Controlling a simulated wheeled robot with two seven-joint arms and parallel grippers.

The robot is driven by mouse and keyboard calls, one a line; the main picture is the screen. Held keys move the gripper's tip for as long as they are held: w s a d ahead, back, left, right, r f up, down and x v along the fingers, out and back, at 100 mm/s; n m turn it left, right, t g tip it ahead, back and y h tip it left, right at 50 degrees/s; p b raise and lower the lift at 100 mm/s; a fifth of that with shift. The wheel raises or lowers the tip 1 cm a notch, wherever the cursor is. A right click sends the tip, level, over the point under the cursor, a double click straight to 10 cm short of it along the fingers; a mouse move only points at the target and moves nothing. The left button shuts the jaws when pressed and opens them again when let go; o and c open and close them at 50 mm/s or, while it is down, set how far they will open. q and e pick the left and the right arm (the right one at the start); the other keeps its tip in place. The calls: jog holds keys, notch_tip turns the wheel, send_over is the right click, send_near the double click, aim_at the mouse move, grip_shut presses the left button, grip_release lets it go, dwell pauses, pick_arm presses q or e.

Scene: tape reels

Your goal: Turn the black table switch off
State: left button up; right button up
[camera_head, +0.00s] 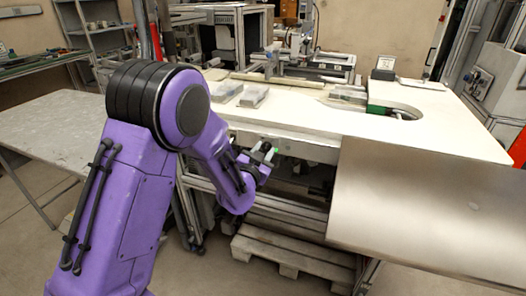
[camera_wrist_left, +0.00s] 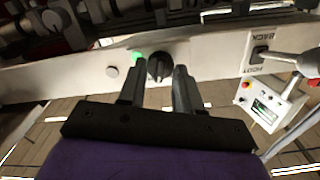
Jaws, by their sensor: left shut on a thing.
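The black table switch (camera_wrist_left: 158,66) is a round knob on the pale front edge of the table, seen in the left wrist view. My left gripper (camera_wrist_left: 160,82) has one finger on each side of the knob and is shut on it. In the head view the left gripper (camera_head: 264,156) is at the table's front edge, and its fingers hide the knob. A green light (camera_wrist_left: 138,57) glows just left of the knob in the left wrist view. My right gripper is not in view.
A pale round button (camera_wrist_left: 112,72) and a black rocker switch (camera_wrist_left: 260,53) sit on the same edge. The white table (camera_head: 300,115) holds clear boxes (camera_head: 254,95). A metal panel (camera_head: 430,210) covers its right front. A wooden pallet (camera_head: 290,250) lies below.

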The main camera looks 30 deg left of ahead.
pick_arm(q)
jog(key=n, duration=0.5)
jog(key=shift+n+p, duration=0.3)
jog(key=shift+p, duration=0.1)
jog(key=n, duration=0.5)
jog(key=shift+a, duration=0.1)
jog(key=shift+f, duration=0.1)
jog(key=o, duration=1)
jog(key=shift+s, duration=0.1)
jog(key=shift+o, duration=0.2)
jog(key=b+v, duration=0.1)
jog(key=v, duration=0.9)
jog(key=shift+s, duration=0.3)
